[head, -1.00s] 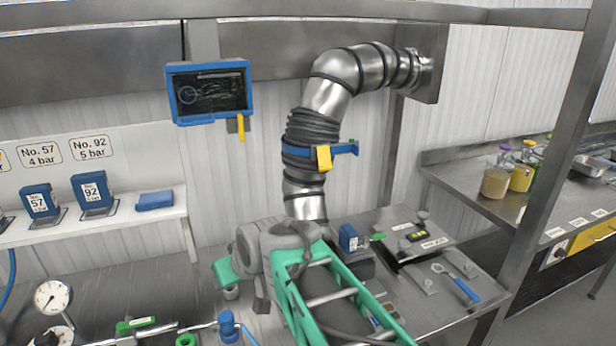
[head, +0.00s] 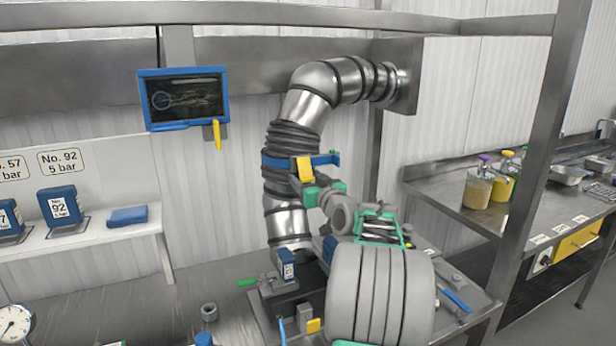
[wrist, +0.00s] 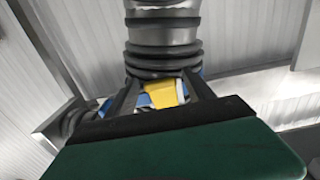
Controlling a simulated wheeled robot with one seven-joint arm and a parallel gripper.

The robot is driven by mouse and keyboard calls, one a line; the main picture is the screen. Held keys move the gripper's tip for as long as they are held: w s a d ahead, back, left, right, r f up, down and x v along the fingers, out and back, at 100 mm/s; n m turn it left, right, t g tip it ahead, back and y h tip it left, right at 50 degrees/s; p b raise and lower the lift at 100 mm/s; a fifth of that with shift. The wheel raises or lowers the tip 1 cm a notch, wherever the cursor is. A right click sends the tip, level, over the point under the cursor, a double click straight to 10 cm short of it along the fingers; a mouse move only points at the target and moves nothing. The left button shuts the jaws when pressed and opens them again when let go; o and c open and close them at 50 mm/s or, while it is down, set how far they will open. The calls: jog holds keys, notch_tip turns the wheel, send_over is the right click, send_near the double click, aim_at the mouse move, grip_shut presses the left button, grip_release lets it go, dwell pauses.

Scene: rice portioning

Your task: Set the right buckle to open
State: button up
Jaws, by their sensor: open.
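A yellow buckle (head: 304,168) sits on a blue strap (head: 276,162) around the dark ribbed sleeve (head: 290,141) of the metal duct. My gripper (head: 307,183) is just below and in front of the buckle, its jaws open. In the wrist view the yellow buckle (wrist: 166,92) shows between the two dark fingers of my gripper (wrist: 163,95), with blue strap parts on both sides. I cannot tell whether the fingers touch it. The buckle's lower edge is partly hidden by the gripper in the head view.
A blue-framed screen (head: 185,98) with a yellow tab hangs left of the duct. A shelf (head: 85,240) with blue blocks is at the left. My arm covers much of the workbench below. A side counter (head: 450,196) with jars stands at the right.

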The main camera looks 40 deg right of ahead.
jog(key=shift+c, duration=0.3)
grip_shut()
dwell(0.4)
